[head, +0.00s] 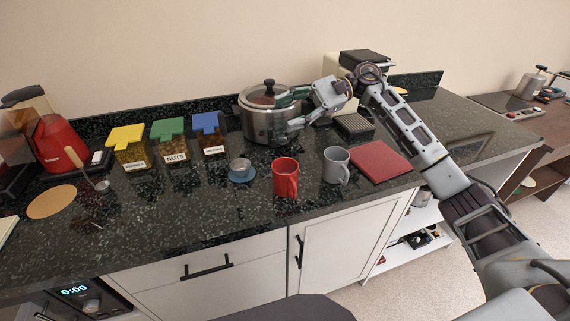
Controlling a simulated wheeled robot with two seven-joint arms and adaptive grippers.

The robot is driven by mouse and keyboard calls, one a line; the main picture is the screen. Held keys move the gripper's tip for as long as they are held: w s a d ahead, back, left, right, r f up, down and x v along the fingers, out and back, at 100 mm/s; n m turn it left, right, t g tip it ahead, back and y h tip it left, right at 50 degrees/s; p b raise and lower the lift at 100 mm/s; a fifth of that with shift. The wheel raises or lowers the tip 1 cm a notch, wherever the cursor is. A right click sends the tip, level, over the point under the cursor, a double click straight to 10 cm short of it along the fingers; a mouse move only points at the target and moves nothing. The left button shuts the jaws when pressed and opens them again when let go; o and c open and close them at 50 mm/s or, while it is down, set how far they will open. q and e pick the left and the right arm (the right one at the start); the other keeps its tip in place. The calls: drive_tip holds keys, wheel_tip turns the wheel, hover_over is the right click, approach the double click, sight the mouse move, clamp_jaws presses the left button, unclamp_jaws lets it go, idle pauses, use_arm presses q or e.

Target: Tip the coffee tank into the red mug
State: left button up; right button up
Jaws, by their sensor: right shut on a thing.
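A steel pot (256,124) with a glass lid and dark knob stands upright at the back of the dark counter; I see no other clear candidate for the coffee tank. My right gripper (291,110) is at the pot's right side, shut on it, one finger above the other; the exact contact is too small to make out. The red mug (285,180) stands upright near the counter's front edge, below and right of the pot and apart from it. Its inside is barely visible. My left gripper is not in view.
Yellow (130,150), green (170,142) and blue-lidded (209,137) containers stand left. A machine (362,60) is behind my right arm.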

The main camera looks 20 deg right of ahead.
drive_tip(key=shift+w+r+m, duration=0.3)
drive_tip(key=shift+w, duration=0.15)
drive_tip(key=shift+w+d+r+m+g+y+p, duration=0.2)
drive_tip(key=shift+w+m+p, duration=0.1)
drive_tip(key=shift+w+m, duration=0.25)
drive_tip(key=shift+w+d+r+m+g+y+p, duration=0.1)
drive_tip(key=shift+w+r+m+g+y+p, duration=0.15)
drive_tip(key=shift+w+m, duration=0.25)
drive_tip(key=shift+w+d+r+m+p, duration=0.1)
drive_tip(key=shift+w+r+m+p, duration=0.2)
drive_tip(key=shift+w+p, duration=0.1)
drive_tip(key=shift+w+d+r+m+g+y+p, duration=0.15)
drive_tip(key=shift+w+r+m+y+p, duration=0.1)
drive_tip(key=shift+w+r+m+p, duration=0.2)
drive_tip(key=shift+w+d+r+m+g+y+p, duration=0.1)
drive_tip(key=shift+w+r+m+y+p, duration=0.15)
drive_tip(key=shift+w+r+m, duration=0.25)
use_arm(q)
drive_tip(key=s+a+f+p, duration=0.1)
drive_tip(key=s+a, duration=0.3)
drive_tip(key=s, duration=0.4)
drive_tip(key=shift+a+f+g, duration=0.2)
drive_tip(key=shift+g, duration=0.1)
use_arm(e)
drive_tip(key=shift+w+r+m+y, duration=0.15)
drive_tip(key=shift+w+r+m, duration=0.1)
drive_tip(key=shift+r, duration=0.15)
drive_tip(key=shift+w+r+m+y, duration=0.15)
drive_tip(key=shift+r+m, duration=0.1)
drive_tip(key=shift+r, duration=0.15)
